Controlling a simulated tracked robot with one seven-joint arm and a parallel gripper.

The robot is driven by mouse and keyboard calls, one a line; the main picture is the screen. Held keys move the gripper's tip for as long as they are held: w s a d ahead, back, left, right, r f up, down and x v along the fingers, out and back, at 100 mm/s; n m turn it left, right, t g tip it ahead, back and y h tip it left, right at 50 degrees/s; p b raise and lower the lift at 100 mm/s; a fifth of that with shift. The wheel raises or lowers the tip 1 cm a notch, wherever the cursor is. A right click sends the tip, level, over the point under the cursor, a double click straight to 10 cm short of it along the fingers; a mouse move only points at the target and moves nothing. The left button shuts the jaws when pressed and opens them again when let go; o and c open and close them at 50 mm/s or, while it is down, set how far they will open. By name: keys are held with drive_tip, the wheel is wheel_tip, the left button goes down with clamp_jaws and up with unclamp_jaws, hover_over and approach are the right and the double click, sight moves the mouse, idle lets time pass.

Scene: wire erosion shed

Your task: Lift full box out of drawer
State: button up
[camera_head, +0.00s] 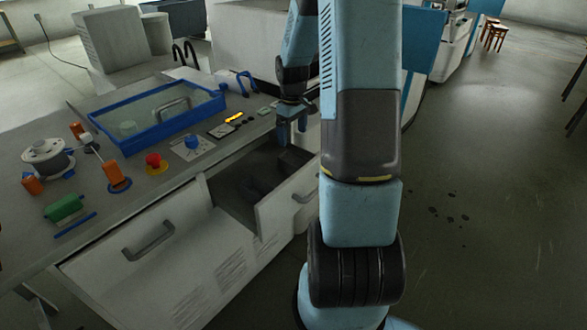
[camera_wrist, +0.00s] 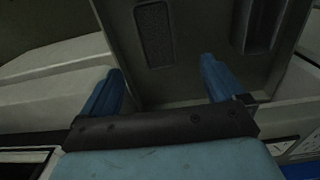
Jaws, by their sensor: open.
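The drawer (camera_head: 276,213) is pulled out of the light grey bench, with its handle on the front panel. Its inside is dark, and I cannot clearly make out a box in it. My gripper (camera_head: 291,134) points down over the back part of the drawer opening, open. In the wrist view my gripper (camera_wrist: 162,70) shows two blue fingers set wide apart with nothing held between them. Beyond them is a grey-green surface (camera_wrist: 200,40) with a dark textured patch and a recessed slot; I cannot tell whether it is the drawer or a box.
On the bench top (camera_head: 118,205) stand a blue-framed clear tray (camera_head: 135,143), a white spool (camera_head: 50,160), a green block (camera_head: 63,208), orange pieces (camera_head: 113,174), a red button (camera_head: 154,159) and a blue knob (camera_head: 192,142). Open floor (camera_head: 480,200) lies to the right.

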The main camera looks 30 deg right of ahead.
sight(293, 153)
wheel_tip(293, 153, down, 9)
drive_tip(key=shift+d+f, duration=0.1)
drive_tip(key=shift+s+d+f, duration=0.1)
drive_tip(key=shift+f, duration=1.2)
drive_tip(key=shift+s+d+f, duration=0.1)
drive_tip(key=shift+f, duration=1.2)
drive_tip(key=shift+c, duration=0.4)
drive_tip(key=c, duration=1.2)
drive_tip(key=shift+c, duration=0.6)
drive_tip(key=shift+w+r, duration=0.1)
drive_tip(key=shift+r, duration=0.05)
